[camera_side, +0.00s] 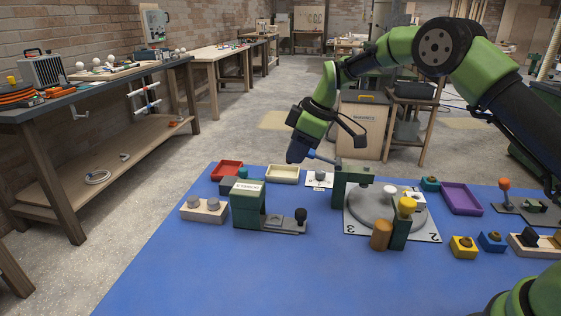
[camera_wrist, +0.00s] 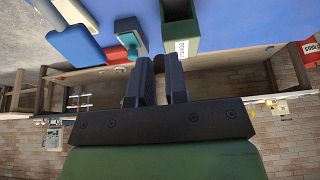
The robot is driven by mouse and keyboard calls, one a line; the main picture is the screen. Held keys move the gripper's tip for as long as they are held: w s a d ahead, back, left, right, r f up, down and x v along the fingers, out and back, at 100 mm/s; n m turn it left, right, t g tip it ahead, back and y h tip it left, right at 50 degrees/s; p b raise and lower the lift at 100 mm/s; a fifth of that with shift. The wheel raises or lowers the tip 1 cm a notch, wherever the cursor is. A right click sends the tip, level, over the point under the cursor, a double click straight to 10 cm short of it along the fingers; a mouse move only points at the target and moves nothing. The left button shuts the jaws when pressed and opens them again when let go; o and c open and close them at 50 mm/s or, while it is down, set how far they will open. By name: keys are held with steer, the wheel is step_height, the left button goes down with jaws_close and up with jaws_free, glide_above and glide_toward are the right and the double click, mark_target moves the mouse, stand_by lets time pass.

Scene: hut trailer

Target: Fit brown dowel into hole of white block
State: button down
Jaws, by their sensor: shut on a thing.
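A brown dowel (camera_side: 381,236) stands upright on the blue table, touching or just in front of a green post with a yellow knob. A white block (camera_side: 418,198) with a dark spot on top, perhaps its hole, sits on the grey disc behind that post and is partly covered by it. My gripper (camera_side: 302,157) is well to the left of both, above the table. In the wrist view the fingers (camera_wrist: 156,68) are close together, and the grip is unclear.
A green block with a white label (camera_side: 249,204) stands left of centre; it also shows in the wrist view (camera_wrist: 180,30). A red tray (camera_side: 227,164), a cream tray (camera_side: 282,181) and a purple tray (camera_side: 462,212) lie farther back. The front left of the table is clear.

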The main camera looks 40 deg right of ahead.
steer(key=s+d, duration=0.2)
steer(key=d, duration=0.3)
steer(key=s+d, duration=0.2)
steer(key=d, duration=0.4)
steer(key=s+d, duration=0.2)
steer(key=d, duration=0.3)
steer(key=shift+d, duration=0.25)
steer(key=s+d, duration=1.1)
glide_above(422, 197)
step_height(422, 197, down, 4)
steer(key=shift+f, duration=0.45)
steer(key=shift+f, duration=2.7)
steer(key=shift+f, duration=0.55)
